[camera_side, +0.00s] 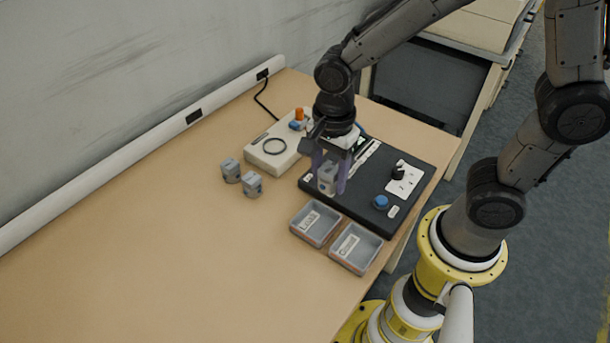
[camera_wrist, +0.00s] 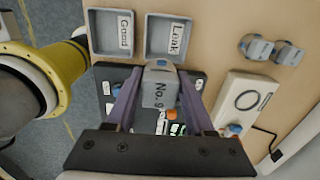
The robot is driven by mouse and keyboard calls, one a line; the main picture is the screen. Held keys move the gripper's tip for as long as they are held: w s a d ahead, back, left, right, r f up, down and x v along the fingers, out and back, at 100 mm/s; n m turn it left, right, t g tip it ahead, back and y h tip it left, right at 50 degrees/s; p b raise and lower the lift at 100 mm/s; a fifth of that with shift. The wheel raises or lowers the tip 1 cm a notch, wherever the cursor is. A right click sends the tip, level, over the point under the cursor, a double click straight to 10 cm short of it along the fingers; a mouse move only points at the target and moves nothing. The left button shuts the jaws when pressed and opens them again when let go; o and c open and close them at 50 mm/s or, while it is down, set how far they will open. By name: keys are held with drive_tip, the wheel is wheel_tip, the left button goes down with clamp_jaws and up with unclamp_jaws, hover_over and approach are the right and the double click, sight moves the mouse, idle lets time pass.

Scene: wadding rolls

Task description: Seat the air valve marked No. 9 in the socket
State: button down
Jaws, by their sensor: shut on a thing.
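My gripper (camera_side: 331,186) has its two purple fingers shut on a grey block-shaped air valve (camera_side: 327,174). The valve is over the left part of a black panel (camera_side: 352,200), which also shows in the wrist view (camera_wrist: 113,73). I cannot make out the socket; the valve and fingers cover part of the panel. Whether the valve's lower end touches the panel cannot be told.
Two more grey valves (camera_side: 231,170) (camera_side: 252,184) stand on the table to the left. Trays marked Leak (camera_side: 312,222) and Good (camera_side: 352,246) lie in front of the panel. A pale box with a ring (camera_side: 265,158) stands behind. The table's left is clear.

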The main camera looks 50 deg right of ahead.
drive_tip(key=shift+s+d+r, duration=0.2)
drive_tip(key=shift+s+r, duration=0.15)
drive_tip(key=shift+s, duration=0.3)
drive_tip(key=shift+s+r, duration=0.1)
drive_tip(key=shift+r, duration=0.1)
drive_tip(key=w+r+n, duration=0.1)
drive_tip(key=w+r, duration=0.2)
drive_tip(key=w, duration=1.2)
drive_tip(key=shift+m, duration=0.6)
drive_tip(key=w+d+f, duration=0.2)
drive_tip(key=w, duration=0.1)
drive_tip(key=w+d+f, duration=0.2)
drive_tip(key=w+d, duration=0.1)
drive_tip(key=w+d+f, duration=0.1)
drive_tip(key=w+d, duration=0.2)
drive_tip(key=shift+f, duration=2.55)
drive_tip(key=shift+f, duration=0.25)
